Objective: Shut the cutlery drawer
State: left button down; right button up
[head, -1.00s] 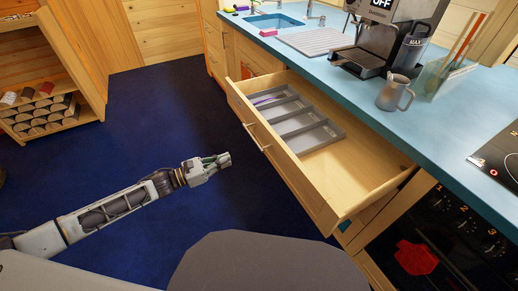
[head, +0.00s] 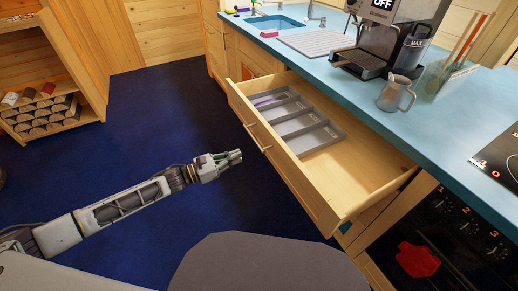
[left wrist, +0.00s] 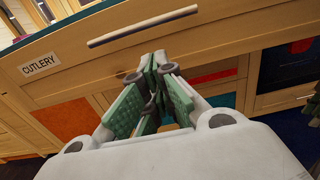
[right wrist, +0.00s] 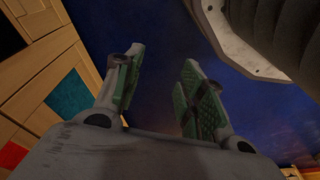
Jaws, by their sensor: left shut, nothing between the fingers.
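The cutlery drawer (head: 290,172) stands pulled far out of the counter front in the head view. A grey cutlery tray (head: 322,139) lies in its far part; the near part is bare wood. In the left wrist view the drawer front (left wrist: 210,40) fills the top, with a CUTLERY label (left wrist: 39,65) and a bar handle (left wrist: 143,26). My left gripper (head: 238,156) is shut and empty, in front of the drawer face and apart from it in the head view. My right gripper (right wrist: 158,70) shows only in its wrist view, fingers apart with nothing between them.
The blue counter (head: 420,135) carries a coffee machine (head: 377,40), a metal jug (head: 396,94) and a sink (head: 275,22). An oven (head: 440,240) with a red cloth-like item stands right of the drawer. Blue floor (head: 140,120) lies open to the left.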

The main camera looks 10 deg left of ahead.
aim_at(260, 148)
pick_arm(q)
jog(key=x, duration=1)
jog(key=shift+b, duration=0.35)
pick_arm(e)
jog(key=shift+a+r, duration=0.15)
jog(key=shift+r, duration=0.5)
jog(key=shift+a+r, duration=0.15)
jog(key=shift+r, duration=0.45)
pick_arm(q)
jog(key=shift+d, duration=0.1)
pick_arm(e)
jog(key=shift+s+f, duration=0.1)
jog(key=shift+f, duration=0.05)
